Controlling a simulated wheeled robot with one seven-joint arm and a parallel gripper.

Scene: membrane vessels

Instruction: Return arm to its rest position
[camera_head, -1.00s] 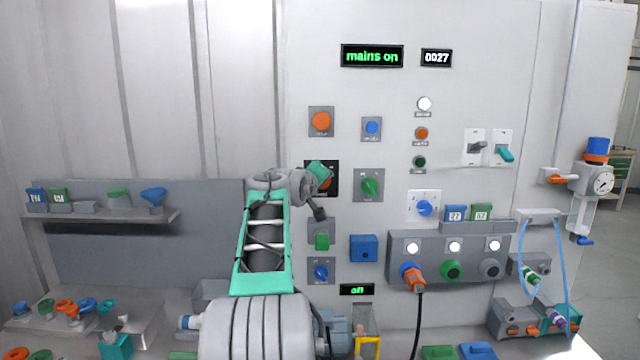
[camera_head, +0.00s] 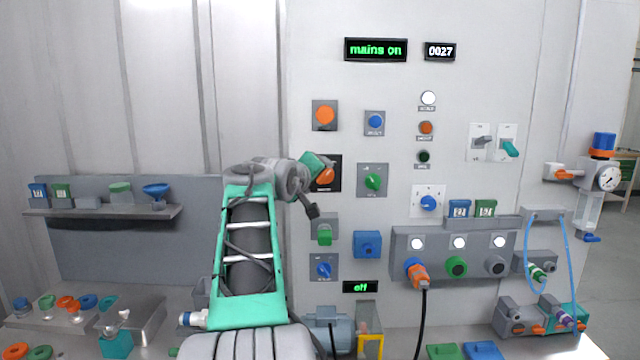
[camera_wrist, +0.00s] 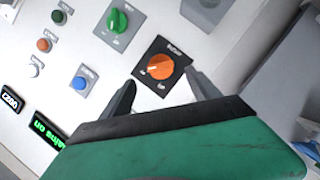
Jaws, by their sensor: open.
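My gripper (camera_wrist: 160,95) shows in the wrist view with its two dark fingers spread apart and nothing between them. The orange rotary knob on its black plate (camera_wrist: 155,67) lies on the panel beyond the gap between the fingers. In the head view my gripper (camera_head: 312,185) is near this knob (camera_head: 326,176) and partly hides its plate. The arm reaches up from the bottom of the picture, left of the panel's column of switches. I cannot tell from the head view how far the fingers are from the panel.
The panel carries a green knob (camera_head: 373,181), a blue button (camera_head: 375,122) and a lit "mains on" display (camera_head: 376,49). A shelf (camera_head: 100,212) with small parts is at left. An orange plug (camera_head: 417,274) with a black cable is at right of the arm.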

